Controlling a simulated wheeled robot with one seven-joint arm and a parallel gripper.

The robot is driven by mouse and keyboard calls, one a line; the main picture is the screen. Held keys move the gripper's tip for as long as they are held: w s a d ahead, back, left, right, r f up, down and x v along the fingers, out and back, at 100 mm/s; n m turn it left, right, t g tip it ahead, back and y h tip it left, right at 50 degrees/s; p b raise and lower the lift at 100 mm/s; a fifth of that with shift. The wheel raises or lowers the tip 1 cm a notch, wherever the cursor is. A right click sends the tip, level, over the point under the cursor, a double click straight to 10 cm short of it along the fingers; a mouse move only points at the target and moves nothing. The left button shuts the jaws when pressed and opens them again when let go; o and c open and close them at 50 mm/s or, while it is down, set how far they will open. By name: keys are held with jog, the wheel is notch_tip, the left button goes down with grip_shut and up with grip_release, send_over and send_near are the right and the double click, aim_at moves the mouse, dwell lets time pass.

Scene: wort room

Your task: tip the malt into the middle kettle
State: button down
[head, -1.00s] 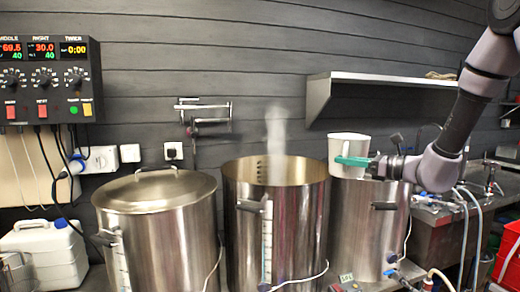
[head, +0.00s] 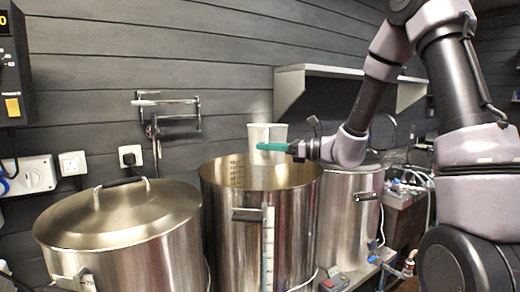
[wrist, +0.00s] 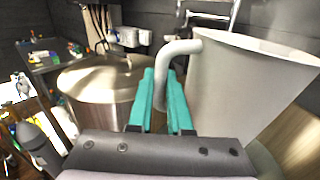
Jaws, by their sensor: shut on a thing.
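My gripper (head: 274,146) has its teal fingers shut on the handle of a white jug (head: 264,133). The wrist view shows the fingers (wrist: 163,98) around the curved handle, with the jug (wrist: 240,85) at the right. The jug looks upright, above the open mouth of the middle kettle (head: 298,228), towards its back rim. The middle kettle is a tall steel pot with a sight tube. Its inside (wrist: 300,140) seems to show at the lower right of the wrist view. The malt is not visible; the jug's contents are hidden.
The left kettle (head: 120,225) has a lid with a handle; it also shows in the wrist view (wrist: 100,85). The right kettle (head: 342,225) stands close beside the middle one, under my arm. A wall bracket (head: 170,115) and a shelf (head: 350,75) are behind.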

aim_at(267, 130)
jog(key=r+m, duration=0.2)
jog(key=r, duration=0.1)
jog(key=r+m, duration=0.1)
jog(key=r, duration=0.1)
jog(key=shift+s+a+m+g+h, duration=0.1)
jog(key=shift+s+m+g+h, duration=0.2)
jog(key=shift+s+m, duration=0.1)
jog(key=w+r+m, duration=0.1)
jog(key=m, duration=0.1)
jog(key=w+r+m, duration=0.1)
jog(key=r+m, duration=0.1)
jog(key=shift+w+r+g, duration=0.25)
jog(key=shift+w+g, duration=0.05)
jog(key=shift+w+d+r+m+h, duration=0.2)
jog(key=shift+w+m+h, duration=0.15)
jog(key=shift+m, duration=0.15)
jog(key=w+d+r+m+g, duration=0.1)
jog(key=w+r+m+g, duration=0.2)
jog(key=w+m, duration=0.5)
jog(key=w, duration=0.5)
jog(key=shift+w+d+r, duration=0.15)
jog(key=shift+d, duration=0.05)
jog(key=shift+m, duration=0.3)
